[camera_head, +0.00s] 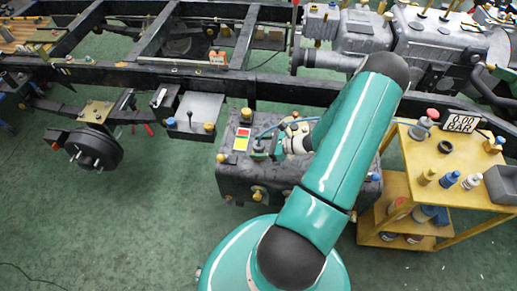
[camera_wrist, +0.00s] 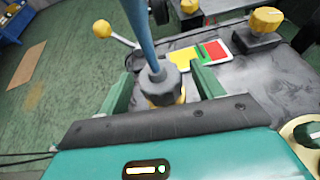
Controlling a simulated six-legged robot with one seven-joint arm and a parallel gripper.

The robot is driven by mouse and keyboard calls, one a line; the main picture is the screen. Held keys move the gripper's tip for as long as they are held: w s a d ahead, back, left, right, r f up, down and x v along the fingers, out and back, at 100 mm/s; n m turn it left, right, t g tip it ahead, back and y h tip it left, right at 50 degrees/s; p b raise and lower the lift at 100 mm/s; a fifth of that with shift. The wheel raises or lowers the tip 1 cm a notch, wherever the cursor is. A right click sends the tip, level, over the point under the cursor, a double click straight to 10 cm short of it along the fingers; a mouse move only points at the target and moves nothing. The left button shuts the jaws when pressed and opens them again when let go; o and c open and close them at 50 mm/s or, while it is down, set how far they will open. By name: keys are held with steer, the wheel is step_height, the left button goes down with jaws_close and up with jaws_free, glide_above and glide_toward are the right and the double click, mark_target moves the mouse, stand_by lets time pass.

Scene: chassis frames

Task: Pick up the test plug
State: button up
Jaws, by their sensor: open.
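A dark grey fitting (camera_wrist: 158,80) with a blue hose (camera_wrist: 140,30) rising from its top, which looks like the test plug, stands in the wrist view. A yellow or brass part shows just beneath it. My gripper (camera_wrist: 162,82) is open, with one green finger on each side of the fitting. Gaps show between the fingers and the fitting, wider on the right. In the head view my gripper (camera_head: 268,148) is over the dark tank (camera_head: 235,178), partly hidden by my arm. The blue hose also shows there (camera_head: 268,131); the fitting is too small to make out.
A red, yellow and white card (camera_head: 241,139) lies on the tank near the fitting. Yellow-capped knobs (camera_wrist: 102,29) stick up around it. A yellow cart (camera_head: 415,185) with a "0.00 BAR" display (camera_head: 461,121) stands at right. The chassis rail (camera_head: 230,83) runs behind.

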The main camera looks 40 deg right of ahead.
steer(key=shift+x, duration=1.25)
steer(key=c, duration=1.2)
steer(key=shift+o, duration=0.2)
steer(key=shift+d, duration=0.1)
steer(key=shift+r, duration=0.15)
